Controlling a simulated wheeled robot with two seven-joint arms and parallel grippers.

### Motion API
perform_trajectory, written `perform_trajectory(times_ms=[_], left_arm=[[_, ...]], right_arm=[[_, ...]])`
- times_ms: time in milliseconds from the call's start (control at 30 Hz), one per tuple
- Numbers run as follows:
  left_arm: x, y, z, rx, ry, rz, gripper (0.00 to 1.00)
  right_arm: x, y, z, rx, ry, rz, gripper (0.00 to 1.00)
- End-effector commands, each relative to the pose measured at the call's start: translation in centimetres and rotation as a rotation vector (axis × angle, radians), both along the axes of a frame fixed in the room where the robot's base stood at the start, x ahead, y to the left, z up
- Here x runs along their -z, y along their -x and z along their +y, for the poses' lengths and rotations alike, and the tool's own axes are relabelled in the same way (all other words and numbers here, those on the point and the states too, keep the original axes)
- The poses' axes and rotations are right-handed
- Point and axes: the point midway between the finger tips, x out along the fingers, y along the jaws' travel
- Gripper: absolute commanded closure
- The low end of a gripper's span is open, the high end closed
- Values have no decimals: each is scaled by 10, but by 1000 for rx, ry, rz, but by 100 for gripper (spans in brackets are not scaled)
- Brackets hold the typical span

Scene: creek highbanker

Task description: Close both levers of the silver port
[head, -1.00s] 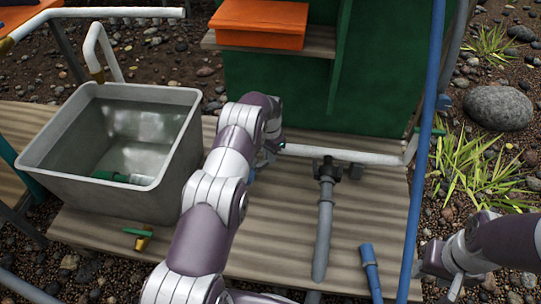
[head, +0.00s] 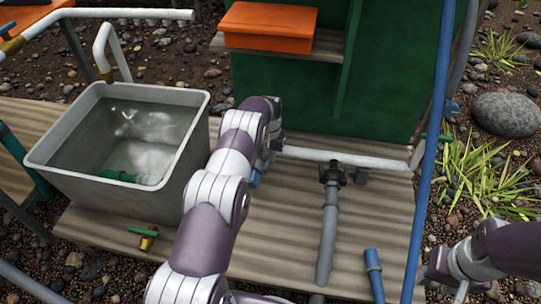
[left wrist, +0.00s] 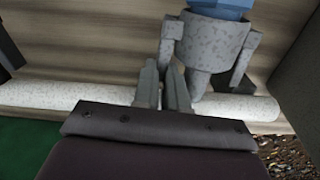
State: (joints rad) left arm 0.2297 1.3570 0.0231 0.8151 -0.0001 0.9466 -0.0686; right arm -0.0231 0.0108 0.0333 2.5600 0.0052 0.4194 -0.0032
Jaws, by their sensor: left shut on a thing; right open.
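The silver port (left wrist: 207,45) shows in the left wrist view as a speckled grey fitting by the white pipe (left wrist: 50,95), with a blue part (left wrist: 220,8) at its far end. One lever (left wrist: 171,45) is on its left side and another lever (left wrist: 244,58) on its right, both angled along the body. My left gripper (left wrist: 163,75) is shut on the left lever, its fingertips at that lever's near end. In the head view my left wrist hides most of the port; a blue bit (head: 254,179) shows. My right gripper (head: 443,286) is open, low at the right, away from the port.
A grey water tub (head: 190,140) stands left on the wooden deck (head: 295,215). A green panel (head: 290,100) and orange box (head: 268,27) are behind. A tall blue pipe (head: 432,150) stands between my arms.

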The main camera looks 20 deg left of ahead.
Motion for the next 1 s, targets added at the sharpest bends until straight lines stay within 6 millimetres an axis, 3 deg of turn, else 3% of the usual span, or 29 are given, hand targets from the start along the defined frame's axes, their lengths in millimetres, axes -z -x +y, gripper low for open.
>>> perform_trajectory(times_ms=[333, 400, 433, 733, 867, 1000], left_arm=[[0, 0, 1, -5, 0, -1, 100], [0, 0, 1, -5, 0, -2, 69], [0, 0, 1, -5, 0, -1, 63], [0, 0, -1, 24, 0, -1, 63], [0, -1, -11, 205, 0, -1, 63], [3, 4, -28, 562, 2, 2, 63]], right_arm=[[0, 0, 0, 0, 0, 0, 57], [0, 0, 0, 0, 0, 0, 57], [0, 0, 0, 0, 0, 0, 57], [0, 0, 0, 0, 0, 0, 57], [1, 0, 0, 0, 0, 0, 57], [8, 0, 0, 0, 0, 0, 57]])
